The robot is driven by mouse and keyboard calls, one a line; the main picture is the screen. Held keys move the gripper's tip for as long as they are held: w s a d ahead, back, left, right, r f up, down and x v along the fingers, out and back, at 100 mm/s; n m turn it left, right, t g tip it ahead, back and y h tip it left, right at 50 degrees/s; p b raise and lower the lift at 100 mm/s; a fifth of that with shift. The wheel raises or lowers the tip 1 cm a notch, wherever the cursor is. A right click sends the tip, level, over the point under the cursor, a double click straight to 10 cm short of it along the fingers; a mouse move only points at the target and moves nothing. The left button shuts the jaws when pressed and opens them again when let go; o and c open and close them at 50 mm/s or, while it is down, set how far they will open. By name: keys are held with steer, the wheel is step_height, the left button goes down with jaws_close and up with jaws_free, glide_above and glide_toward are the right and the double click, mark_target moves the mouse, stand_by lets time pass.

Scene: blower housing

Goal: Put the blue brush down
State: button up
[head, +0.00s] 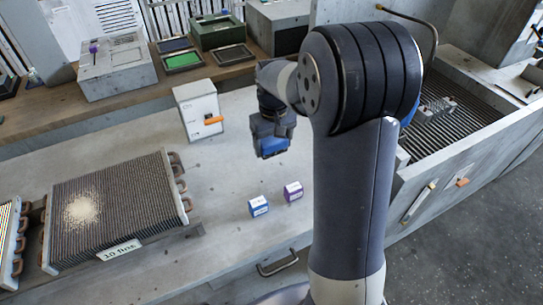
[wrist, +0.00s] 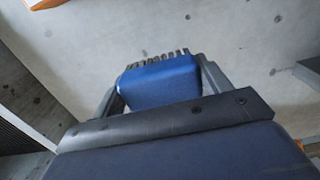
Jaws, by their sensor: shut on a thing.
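The blue brush (wrist: 160,84) is between the two fingers of my gripper (wrist: 158,88) in the wrist view. Its dark bristles show past its far edge. In the head view my gripper (head: 271,143) points down above the grey bench, with the blue brush (head: 272,152) at its tip. The brush looks to be held above the bench surface. My gripper is shut on it.
A small blue-and-white block (head: 258,206) and a purple-and-white block (head: 293,191) stand on the bench below my gripper. A white box with an orange lever (head: 199,110) stands to the left. A finned coil (head: 115,212) lies further left. Bare bench lies between.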

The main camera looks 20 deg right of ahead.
mark_target(273, 140)
steer(key=shift+f, duration=3.1)
steer(key=shift+f, duration=0.15)
steer(key=o, duration=0.9)
steer(key=shift+o, duration=0.2)
step_height(273, 140, up, 12)
steer(key=shift+r, duration=0.15)
